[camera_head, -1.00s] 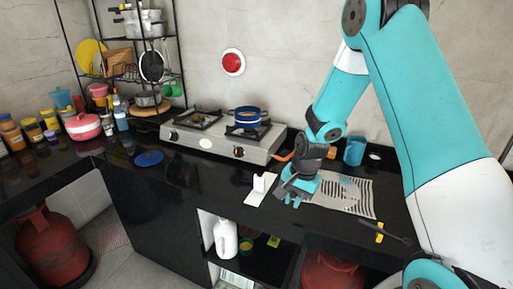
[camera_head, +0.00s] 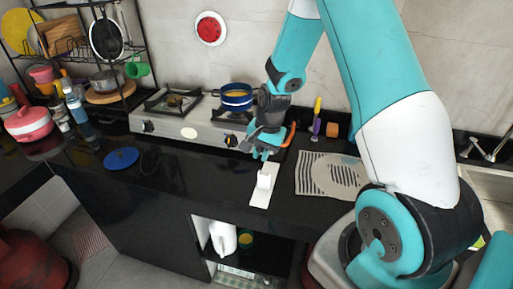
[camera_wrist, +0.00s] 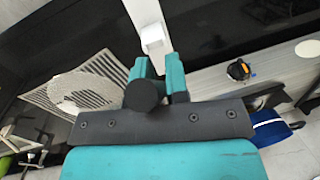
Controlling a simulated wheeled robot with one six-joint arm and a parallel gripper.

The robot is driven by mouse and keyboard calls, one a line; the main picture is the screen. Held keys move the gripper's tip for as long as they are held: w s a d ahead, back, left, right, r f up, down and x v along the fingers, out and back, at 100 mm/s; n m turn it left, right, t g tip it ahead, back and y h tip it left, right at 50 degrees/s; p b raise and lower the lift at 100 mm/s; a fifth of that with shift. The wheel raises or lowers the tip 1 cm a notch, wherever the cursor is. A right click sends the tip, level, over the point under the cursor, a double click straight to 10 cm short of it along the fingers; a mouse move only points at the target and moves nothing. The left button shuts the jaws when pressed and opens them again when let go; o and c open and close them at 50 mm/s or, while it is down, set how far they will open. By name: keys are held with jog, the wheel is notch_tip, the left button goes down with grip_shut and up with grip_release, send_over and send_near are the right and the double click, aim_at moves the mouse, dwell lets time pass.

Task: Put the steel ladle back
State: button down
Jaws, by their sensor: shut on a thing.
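My gripper (camera_head: 262,152) is over the dark counter, in front of the stove's right end and behind the white stand. In the wrist view, its teal fingers (camera_wrist: 160,78) are close together. A dark, round-ended piece (camera_wrist: 143,96) shows at the left finger; it looks like the handle end of the steel ladle. The rest of the ladle is hidden. The white stand (camera_head: 263,192), a flat strip with a small upright block, lies just in front of the gripper. It also shows in the wrist view (camera_wrist: 152,38), beyond the fingertips.
The stove (camera_head: 190,133) carries a blue pot (camera_head: 236,96) close behind my gripper. A striped mat (camera_head: 325,175) lies to the right. A yellow-and-purple utensil (camera_head: 317,117) stands near the wall. A blue lid (camera_head: 121,158) lies at left, with bare counter between it and the stand.

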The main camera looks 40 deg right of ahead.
jog(key=shift+s+a, duration=0.1)
notch_tip(320, 180, down, 6)
jog(key=b, duration=0.4)
dwell(0.4)
jog(key=shift+f, duration=0.15)
dwell(0.6)
jog(key=shift+f+b, duration=0.35)
jog(key=shift+f, duration=0.45)
dwell(0.7)
jog(key=c, duration=1)
grip_release()
jog(key=shift+c, duration=0.2)
jog(key=shift+r, duration=0.1)
